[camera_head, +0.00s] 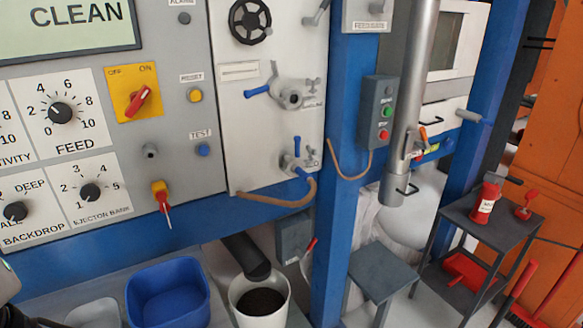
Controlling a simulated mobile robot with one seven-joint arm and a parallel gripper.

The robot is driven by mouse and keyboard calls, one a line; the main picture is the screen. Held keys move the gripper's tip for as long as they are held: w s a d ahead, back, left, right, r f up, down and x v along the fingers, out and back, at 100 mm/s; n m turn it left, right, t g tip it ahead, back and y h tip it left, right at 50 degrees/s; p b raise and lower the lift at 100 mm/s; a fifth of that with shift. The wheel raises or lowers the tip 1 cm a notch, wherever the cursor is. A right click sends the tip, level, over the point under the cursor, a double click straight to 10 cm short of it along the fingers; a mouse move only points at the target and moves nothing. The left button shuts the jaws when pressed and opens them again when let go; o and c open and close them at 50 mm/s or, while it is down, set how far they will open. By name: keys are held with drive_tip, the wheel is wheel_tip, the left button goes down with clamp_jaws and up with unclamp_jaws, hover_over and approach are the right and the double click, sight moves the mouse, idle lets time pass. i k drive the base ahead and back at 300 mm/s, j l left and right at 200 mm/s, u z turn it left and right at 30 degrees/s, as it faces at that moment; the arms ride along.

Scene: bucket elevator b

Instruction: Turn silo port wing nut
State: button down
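No fitting in the head view carries a label I can read as silo port. The white panel (250,135) has a grey port with a blue lever (258,91) pointing left. A small wing-shaped metal fitting (313,85) sits just right of it, above tiny lettering. Lower down is a second valve with an upright blue lever (297,147) and another small fitting (312,157) beside it. I cannot tell which one is the silo port wing nut. My gripper is not recognisable in view; only a dark part cut off at the lower left edge shows.
A control panel with a red switch (137,101) is at left. A blue post (340,180) and a steel pipe (415,100) stand right of the white panel. Below are a blue bin (168,292), a white bucket (240,292) and a grey stool (380,268).

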sight(312, 152)
drive_tip(key=i+j+z, duration=0.2)
drive_tip(key=i, duration=0.9)
